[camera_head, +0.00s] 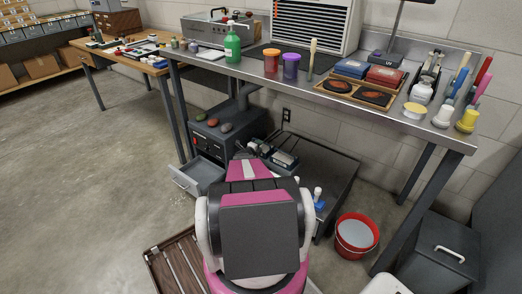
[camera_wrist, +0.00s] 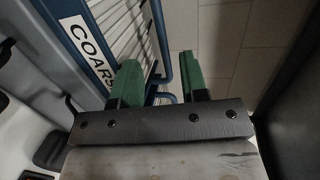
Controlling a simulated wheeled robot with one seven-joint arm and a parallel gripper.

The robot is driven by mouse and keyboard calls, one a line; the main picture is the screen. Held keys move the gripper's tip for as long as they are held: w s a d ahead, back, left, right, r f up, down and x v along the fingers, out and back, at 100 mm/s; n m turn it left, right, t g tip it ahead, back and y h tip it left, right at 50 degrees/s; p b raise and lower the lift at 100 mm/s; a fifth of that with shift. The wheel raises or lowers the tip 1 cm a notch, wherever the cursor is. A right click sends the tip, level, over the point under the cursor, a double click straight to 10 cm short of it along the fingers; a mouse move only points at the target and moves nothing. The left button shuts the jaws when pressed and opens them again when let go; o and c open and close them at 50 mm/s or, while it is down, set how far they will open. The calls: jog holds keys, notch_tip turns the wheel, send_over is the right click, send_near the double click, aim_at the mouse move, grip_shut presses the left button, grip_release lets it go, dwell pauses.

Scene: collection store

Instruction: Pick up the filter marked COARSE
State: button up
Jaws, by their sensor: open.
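The filter marked COARSE (camera_wrist: 82,45) shows only in the wrist view, at the upper left. It has a blue frame, pale pleats and a white label whose last letter is cut off. A blue handle-like bar (camera_wrist: 160,40) stands out from its right side. My gripper (camera_wrist: 160,78) is open, with green fingertips. The bar's lower end appears between the two fingers in the picture; I cannot tell whether it touches them. In the head view I cannot make out the filter, and my own arm hides part of the floor area.
A steel bench (camera_head: 455,137) holds cups, bottles, trays and brushes. Below it are a low dark platform (camera_head: 335,165), a dark cabinet with an open drawer (camera_head: 195,178), a red bucket (camera_head: 356,236) and a grey bin (camera_head: 440,255). The floor at the left is clear.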

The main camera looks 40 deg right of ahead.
aim_at(261, 146)
jog(key=x, duration=0.4)
jog(key=shift+s+d+r, duration=0.15)
jog(key=shift+d, duration=0.05)
grip_shut()
jog(key=shift+s+r, duration=0.1)
jog(key=shift+r, duration=0.1)
